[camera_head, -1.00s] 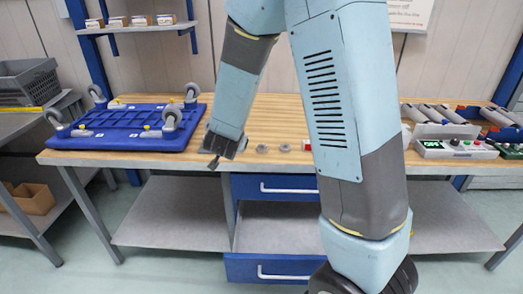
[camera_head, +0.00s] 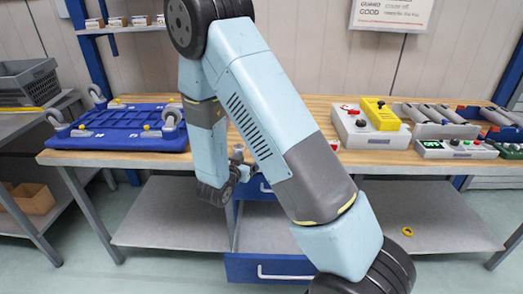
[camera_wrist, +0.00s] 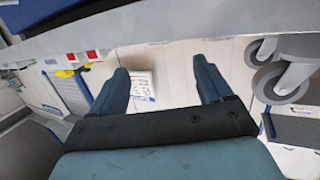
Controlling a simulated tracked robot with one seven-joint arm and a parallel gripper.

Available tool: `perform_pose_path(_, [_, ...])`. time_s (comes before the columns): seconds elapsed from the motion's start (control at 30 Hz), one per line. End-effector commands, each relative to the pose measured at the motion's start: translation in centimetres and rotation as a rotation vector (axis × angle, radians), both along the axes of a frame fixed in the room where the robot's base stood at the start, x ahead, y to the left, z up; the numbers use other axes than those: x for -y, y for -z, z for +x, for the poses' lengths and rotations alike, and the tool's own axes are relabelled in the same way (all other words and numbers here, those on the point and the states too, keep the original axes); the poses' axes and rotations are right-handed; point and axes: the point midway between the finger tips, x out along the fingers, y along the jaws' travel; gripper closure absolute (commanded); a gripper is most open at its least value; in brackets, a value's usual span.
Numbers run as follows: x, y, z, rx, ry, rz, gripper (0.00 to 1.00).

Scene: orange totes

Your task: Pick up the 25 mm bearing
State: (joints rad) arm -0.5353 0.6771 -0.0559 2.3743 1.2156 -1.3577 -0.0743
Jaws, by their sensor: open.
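No bearing shows clearly now. Two small grey rings lay on the wooden bench top (camera_head: 285,108) in the earlier head view, and my arm now covers that spot. A small yellow ring (camera_head: 407,231) lies on the lower grey shelf at the right. My gripper (camera_wrist: 162,75) is open in the wrist view, its two dark fingers spread apart with nothing between them. In the head view the end of my arm hangs at the front edge of the bench, and its fingers are hard to make out there.
A blue dolly (camera_head: 120,132) with caster wheels lies upturned on the bench's left. A white control box (camera_head: 358,130) with a yellow part (camera_head: 380,114) and a green-display unit (camera_head: 445,148) stand at the right. A blue drawer (camera_head: 268,268) stands open below the bench.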

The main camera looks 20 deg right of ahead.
Motion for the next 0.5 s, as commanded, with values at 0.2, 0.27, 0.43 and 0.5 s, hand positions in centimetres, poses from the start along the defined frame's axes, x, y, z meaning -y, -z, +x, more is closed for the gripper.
perform_pose_path(0.2, [2.0,0.6,2.4,-0.002,0.000,0.001,0.21])
perform_pose_path(0.27, [2.3,0.6,2.8,0.000,0.000,0.001,0.21])
perform_pose_path(0.43, [2.8,0.7,3.4,0.000,-0.002,0.002,0.21])
perform_pose_path(0.5, [3.0,0.7,3.6,0.000,-0.001,0.002,0.21])
